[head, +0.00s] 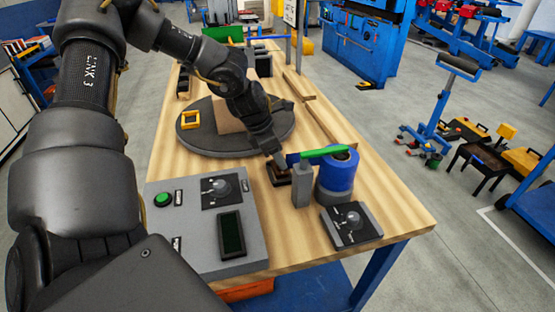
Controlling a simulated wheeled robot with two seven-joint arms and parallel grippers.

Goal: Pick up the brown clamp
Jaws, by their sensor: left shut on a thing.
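The small dark-brown clamp (279,178) is on the wooden table, just in front of the round dark turntable (220,143) and left of a grey post. My left gripper (279,161) reaches down to it from the back left and is shut on it. The fingertips are small here and partly merge with the clamp's dark shape. I cannot tell whether the clamp touches the table. My right gripper is not in view.
A grey post (301,185) with a green bar (325,152) and a blue cylinder (336,178) stand close right of the clamp. A grey control panel (180,230) and a dial box (351,226) lie in front. A yellow frame (190,120) sits on the turntable.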

